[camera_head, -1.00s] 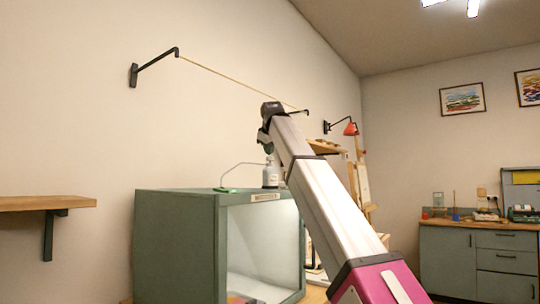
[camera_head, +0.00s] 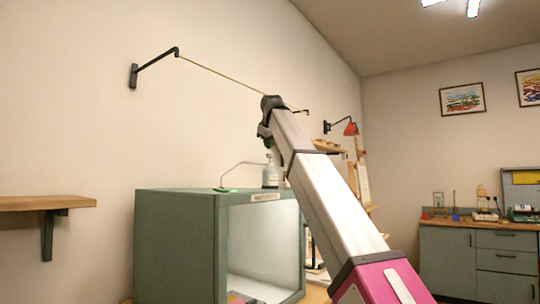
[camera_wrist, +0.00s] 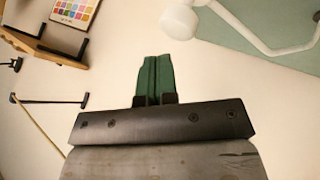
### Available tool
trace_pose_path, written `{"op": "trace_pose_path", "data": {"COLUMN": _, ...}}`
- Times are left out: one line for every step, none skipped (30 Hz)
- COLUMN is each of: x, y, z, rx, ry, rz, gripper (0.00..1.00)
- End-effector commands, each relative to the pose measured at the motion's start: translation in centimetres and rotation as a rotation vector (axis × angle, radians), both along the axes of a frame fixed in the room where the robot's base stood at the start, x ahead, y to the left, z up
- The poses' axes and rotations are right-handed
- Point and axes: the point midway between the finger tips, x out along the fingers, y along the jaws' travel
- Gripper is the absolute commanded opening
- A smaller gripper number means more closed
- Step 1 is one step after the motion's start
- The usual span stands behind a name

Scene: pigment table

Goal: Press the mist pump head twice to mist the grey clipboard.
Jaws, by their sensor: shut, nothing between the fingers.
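The mist bottle (camera_head: 270,176) is pale and stands upright on top of the green booth (camera_head: 175,235). A thin bent tube (camera_head: 238,168) runs from near its top to a small green piece on the booth. My gripper (camera_head: 267,142) is above the bottle, partly hidden by my arm. In the wrist view its green fingers (camera_wrist: 154,80) are shut together and empty. A white rounded part, which looks like the pump head (camera_wrist: 180,20), lies beyond and right of the fingertips, apart from them in the picture. I cannot make out the grey clipboard for sure.
A wall bracket (camera_head: 155,62) holds a cord that runs behind my gripper. A wooden shelf (camera_head: 45,203) is at left. An open-fronted lit space is inside the booth. A green cabinet (camera_head: 470,260) stands far right.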

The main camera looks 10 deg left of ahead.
Motion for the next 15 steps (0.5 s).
{"op": "trace_pose_path", "data": {"x": 0.0, "y": 0.0, "z": 0.1, "rx": 0.0, "ry": 0.0, "rz": 0.0, "gripper": 0.0}}
{"op": "trace_pose_path", "data": {"x": 0.0, "y": 0.0, "z": 0.3, "rx": 0.0, "ry": 0.0, "rz": 0.0, "gripper": 0.0}}
{"op": "trace_pose_path", "data": {"x": 0.1, "y": 0.0, "z": 0.4, "rx": 0.0, "ry": 0.0, "rz": 0.0, "gripper": 0.0}}
{"op": "trace_pose_path", "data": {"x": 0.1, "y": 0.0, "z": 0.6, "rx": 0.0, "ry": 0.0, "rz": 0.0, "gripper": 0.0}}
{"op": "trace_pose_path", "data": {"x": 0.1, "y": 0.0, "z": 0.9, "rx": 0.0, "ry": 0.0, "rz": 0.0, "gripper": 0.0}}
{"op": "trace_pose_path", "data": {"x": 0.1, "y": 0.1, "z": 1.2, "rx": 0.0, "ry": 0.0, "rz": 0.0, "gripper": 0.0}}
{"op": "trace_pose_path", "data": {"x": 0.1, "y": 0.1, "z": 1.4, "rx": 0.0, "ry": 0.0, "rz": 0.0, "gripper": 0.0}}
{"op": "trace_pose_path", "data": {"x": 0.1, "y": 0.1, "z": 1.7, "rx": 0.0, "ry": 0.0, "rz": 0.0, "gripper": 0.0}}
{"op": "trace_pose_path", "data": {"x": 0.1, "y": 0.1, "z": 2.0, "rx": 0.0, "ry": 0.0, "rz": 0.0, "gripper": 0.0}}
{"op": "trace_pose_path", "data": {"x": 0.1, "y": 0.1, "z": 2.3, "rx": 0.0, "ry": 0.0, "rz": 0.0, "gripper": 0.0}}
{"op": "trace_pose_path", "data": {"x": 0.1, "y": 0.1, "z": 2.6, "rx": 0.0, "ry": 0.0, "rz": 0.0, "gripper": 0.0}}
{"op": "trace_pose_path", "data": {"x": 0.1, "y": 0.1, "z": 2.9, "rx": 0.0, "ry": -0.001, "rz": 0.0, "gripper": 0.0}}
{"op": "trace_pose_path", "data": {"x": 0.1, "y": 0.1, "z": 3.2, "rx": 0.0, "ry": -0.001, "rz": 0.0, "gripper": 0.0}}
{"op": "trace_pose_path", "data": {"x": 0.1, "y": 0.1, "z": 3.4, "rx": 0.0, "ry": -0.001, "rz": 0.0, "gripper": 0.0}}
{"op": "trace_pose_path", "data": {"x": 0.1, "y": 0.1, "z": 3.8, "rx": 0.0, "ry": -0.001, "rz": 0.0, "gripper": 0.0}}
